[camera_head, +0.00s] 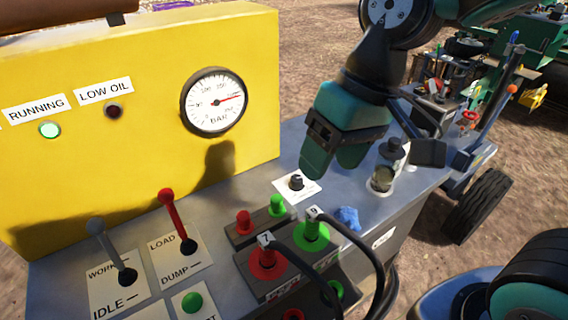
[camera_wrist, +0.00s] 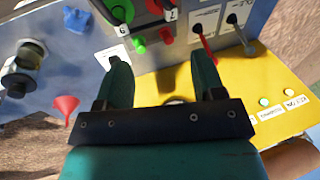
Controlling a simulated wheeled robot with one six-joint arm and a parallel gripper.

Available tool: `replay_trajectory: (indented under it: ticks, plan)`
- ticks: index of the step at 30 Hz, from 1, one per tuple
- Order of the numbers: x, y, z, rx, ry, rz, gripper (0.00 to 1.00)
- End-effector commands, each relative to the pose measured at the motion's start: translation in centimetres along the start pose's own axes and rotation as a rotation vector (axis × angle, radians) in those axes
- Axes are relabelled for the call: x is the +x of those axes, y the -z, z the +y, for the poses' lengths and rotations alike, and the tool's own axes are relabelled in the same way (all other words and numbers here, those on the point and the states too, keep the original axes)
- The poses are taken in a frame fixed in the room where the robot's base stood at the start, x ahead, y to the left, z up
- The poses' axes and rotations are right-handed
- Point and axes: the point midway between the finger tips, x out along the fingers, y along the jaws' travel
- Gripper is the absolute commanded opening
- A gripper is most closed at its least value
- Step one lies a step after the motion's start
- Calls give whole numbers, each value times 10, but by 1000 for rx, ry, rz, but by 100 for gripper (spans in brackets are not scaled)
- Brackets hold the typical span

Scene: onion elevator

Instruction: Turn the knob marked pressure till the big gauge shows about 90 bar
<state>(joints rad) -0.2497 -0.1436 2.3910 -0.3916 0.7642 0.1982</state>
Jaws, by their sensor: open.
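The small dark knob (camera_head: 297,182) stands on a white label on the grey panel top; its lettering is too small to read. In the wrist view its label (camera_wrist: 103,58) shows beside the left finger, which partly hides it. The big round gauge (camera_head: 214,101) is on the yellow panel. Its red needle points right and slightly up, in the upper part of the scale; the exact value is unclear. My gripper (camera_head: 332,169) is open and empty, above and to the right of the knob, apart from it. In the wrist view my gripper (camera_wrist: 158,58) has its fingers wide apart.
A red lever (camera_head: 175,215) and a grey lever (camera_head: 108,245) stand at left. Green and red hose couplings (camera_head: 311,235) with black hoses are in front. A red funnel (camera_wrist: 65,109) is near the panel edge.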

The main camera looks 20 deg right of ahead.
Motion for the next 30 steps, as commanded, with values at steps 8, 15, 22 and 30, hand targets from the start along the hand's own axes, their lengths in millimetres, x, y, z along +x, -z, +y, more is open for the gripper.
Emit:
replay_trajectory:
  ticks: [8,15,22,30]
  plan:
    - [48,145,90,750,-196,5,63]
    - [86,200,141,1147,-293,54,63]
    - [105,204,151,1208,-308,63,63]
    - [158,197,165,1205,-309,59,63]
